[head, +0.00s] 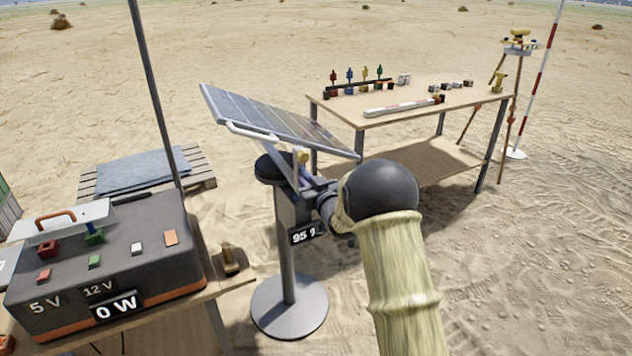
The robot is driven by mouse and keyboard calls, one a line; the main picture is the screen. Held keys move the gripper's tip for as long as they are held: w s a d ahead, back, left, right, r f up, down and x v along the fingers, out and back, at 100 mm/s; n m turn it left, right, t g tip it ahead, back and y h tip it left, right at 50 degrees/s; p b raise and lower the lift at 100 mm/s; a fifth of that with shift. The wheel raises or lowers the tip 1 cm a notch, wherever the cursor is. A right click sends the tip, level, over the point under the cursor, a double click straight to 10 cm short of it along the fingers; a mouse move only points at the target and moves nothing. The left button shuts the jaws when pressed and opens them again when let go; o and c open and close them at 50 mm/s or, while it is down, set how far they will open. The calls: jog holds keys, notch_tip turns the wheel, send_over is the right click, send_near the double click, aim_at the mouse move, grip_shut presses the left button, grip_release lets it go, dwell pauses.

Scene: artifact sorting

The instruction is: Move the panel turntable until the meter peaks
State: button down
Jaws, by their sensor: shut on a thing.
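The tilted solar panel (265,115), with a white bar handle (252,131) on its near edge, sits on a turntable (272,170) atop a grey post with a round base (290,308). A small display (306,233) on the post reads about 95; its last sign is unclear. The meter (117,306) on the dark box at left reads 0 W. My gripper (305,180) is beside the post top, below the panel, shut on a small yellow-topped knob (303,156) of the turntable. My wrist and arm partly hide the grip.
The dark power box (160,235) with 5 V and 12 V labels stands on a table at left. A wooden table (445,105) with coloured pieces and a striped bar stands behind at right. A pallet (200,165) with a slate sheet lies at left. Open sand lies at right.

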jog(key=shift+w+d+r, duration=0.1)
jog(key=shift+d+r, duration=0.05)
jog(key=shift+r, duration=0.2)
jog(key=c, duration=1.5)
grip_release()
jog(key=shift+r, duration=0.1)
jog(key=shift+o, duration=0.2)
jog(key=shift+f, duration=0.2)
jog(key=v, duration=1.7)
jog(key=shift+s, duration=0.2)
jog(key=shift+d+f, duration=0.1)
jog(key=shift+d, duration=0.05)
